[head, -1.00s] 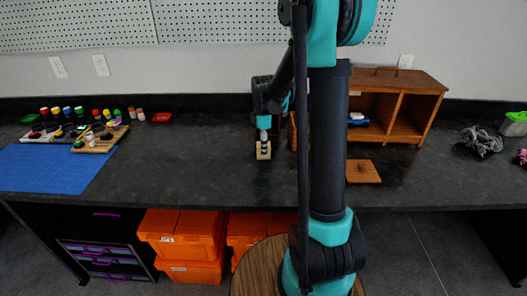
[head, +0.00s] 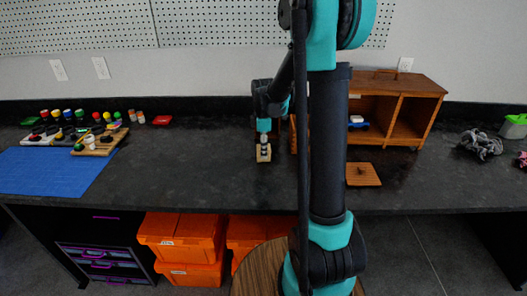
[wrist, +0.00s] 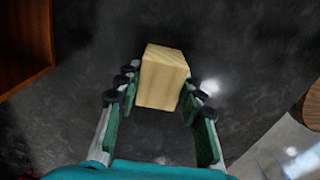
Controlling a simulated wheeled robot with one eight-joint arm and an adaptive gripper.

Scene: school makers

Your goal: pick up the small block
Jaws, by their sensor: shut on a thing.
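The small block (wrist: 163,78) is pale wood and box-shaped. In the wrist view it sits between the two fingertips of my gripper (wrist: 158,98), which is shut on it. In the head view the block (head: 263,156) shows below my gripper (head: 264,145), over the dark countertop left of my arm's column. I cannot tell from these views whether the block touches the counter or is slightly above it.
A wooden cabinet (head: 408,84) stands at the back right, with a small wooden board (head: 362,174) in front. Grey cloth (head: 481,145) lies right. The counter (head: 190,175) around the block is clear.

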